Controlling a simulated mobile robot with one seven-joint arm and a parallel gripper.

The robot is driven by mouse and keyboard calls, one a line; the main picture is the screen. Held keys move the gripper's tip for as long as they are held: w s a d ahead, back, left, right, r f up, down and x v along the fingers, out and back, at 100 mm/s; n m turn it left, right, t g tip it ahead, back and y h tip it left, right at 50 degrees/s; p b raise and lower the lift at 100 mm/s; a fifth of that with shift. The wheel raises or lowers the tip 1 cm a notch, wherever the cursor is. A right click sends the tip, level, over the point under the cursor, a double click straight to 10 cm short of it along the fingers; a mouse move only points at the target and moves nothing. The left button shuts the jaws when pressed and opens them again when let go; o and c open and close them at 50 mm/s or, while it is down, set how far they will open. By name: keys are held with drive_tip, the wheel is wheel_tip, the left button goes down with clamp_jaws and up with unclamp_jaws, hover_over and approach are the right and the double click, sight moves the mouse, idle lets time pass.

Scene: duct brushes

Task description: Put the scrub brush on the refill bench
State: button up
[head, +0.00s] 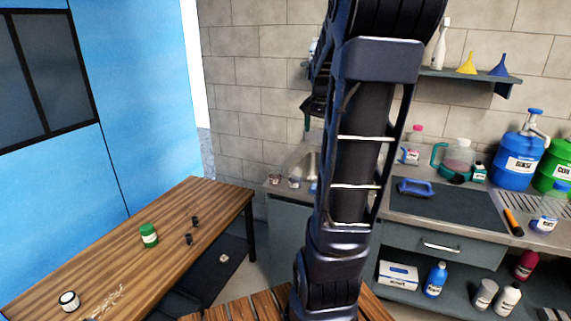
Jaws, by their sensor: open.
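A blue brush-like object with a looped handle, which looks like the scrub brush (415,188), lies on a dark mat (440,211) on the grey counter at the right. This counter, with large jugs at its back, looks like the refill bench (480,237). My arm stands upright across the middle of the head view and hides part of the counter and sink. My gripper's fingers cannot be made out; the end of my arm is hidden behind its own links. Nothing is seen touching the brush.
A blue jug (517,160) and a green jug (556,176) stand at the back right. An orange-handled tool (513,222) lies right of the mat. A wooden table (120,262) at the left holds a green-lidded jar (149,235) and small items.

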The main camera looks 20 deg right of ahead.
drive_tip(key=s+a+f+n+t+y, duration=0.1)
drive_tip(key=s+a+n+t, duration=0.1)
drive_tip(key=s+a+n, duration=0.8)
drive_tip(key=s+a, duration=0.7)
drive_tip(key=a, duration=0.3)
drive_tip(key=shift+f+n, duration=0.35)
drive_tip(key=shift+n, duration=0.05)
drive_tip(key=shift+a, duration=0.1)
